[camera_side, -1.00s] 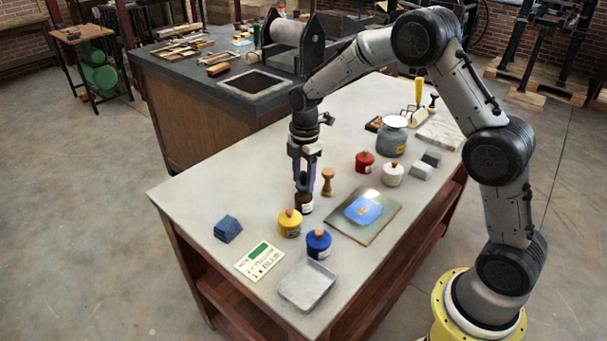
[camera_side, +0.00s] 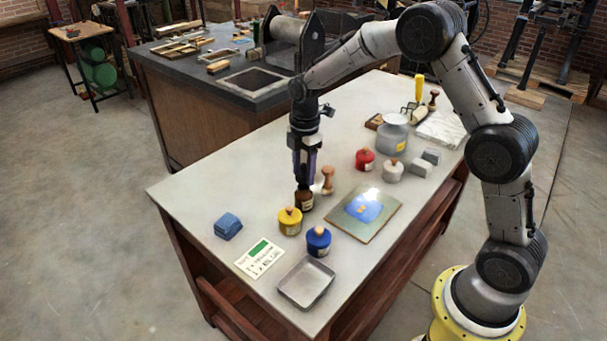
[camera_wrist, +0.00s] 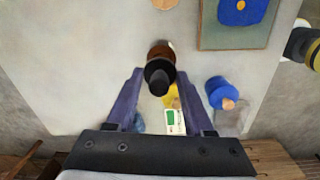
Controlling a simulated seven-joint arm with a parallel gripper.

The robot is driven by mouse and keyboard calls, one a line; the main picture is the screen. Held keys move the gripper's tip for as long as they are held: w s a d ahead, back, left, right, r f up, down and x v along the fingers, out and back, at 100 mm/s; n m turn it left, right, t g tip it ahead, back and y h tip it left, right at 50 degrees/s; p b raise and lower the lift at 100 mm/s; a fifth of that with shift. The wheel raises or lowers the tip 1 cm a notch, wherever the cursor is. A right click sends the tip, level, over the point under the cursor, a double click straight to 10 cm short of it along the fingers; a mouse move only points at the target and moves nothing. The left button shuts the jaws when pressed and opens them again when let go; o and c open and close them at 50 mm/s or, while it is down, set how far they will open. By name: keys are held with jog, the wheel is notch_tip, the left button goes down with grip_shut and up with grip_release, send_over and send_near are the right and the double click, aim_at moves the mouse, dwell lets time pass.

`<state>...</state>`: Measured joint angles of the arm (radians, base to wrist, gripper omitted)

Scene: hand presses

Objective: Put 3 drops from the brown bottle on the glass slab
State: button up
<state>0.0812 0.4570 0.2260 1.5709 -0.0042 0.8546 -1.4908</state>
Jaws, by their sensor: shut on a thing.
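The brown bottle (camera_side: 304,201) stands upright on the table, or very close to it, with a pale label and a dark dropper top. My gripper (camera_side: 304,178) points straight down and is shut on the bottle's upper part. In the wrist view the bottle (camera_wrist: 160,68) sits between the two purple fingers of my gripper (camera_wrist: 160,76). The glass slab (camera_side: 358,230) lies flat to the right of the bottle, with a blue patch and small yellow-orange marks on it. The slab also shows at the top of the wrist view (camera_wrist: 218,41).
A wooden stamp (camera_side: 327,181) stands close behind the bottle. A yellow jar (camera_side: 290,222) and a blue jar (camera_side: 318,241) stand in front. A card (camera_side: 259,257), a metal tray (camera_side: 305,284) and a blue block (camera_side: 228,226) lie nearby. Red (camera_side: 365,160) and white jars stand behind the slab.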

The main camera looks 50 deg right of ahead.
jog(key=shift+r, duration=3.7)
jog(key=shift+f+n, duration=0.3)
jog(key=s+d+f, duration=0.3)
jog(key=s+d, duration=0.8)
jog(key=s, duration=0.2)
jog(key=shift+a+f, duration=0.2)
jog(key=shift+f, duration=2.55)
jog(key=shift+f, duration=0.5)
notch_tip(320, 180, up, 7)
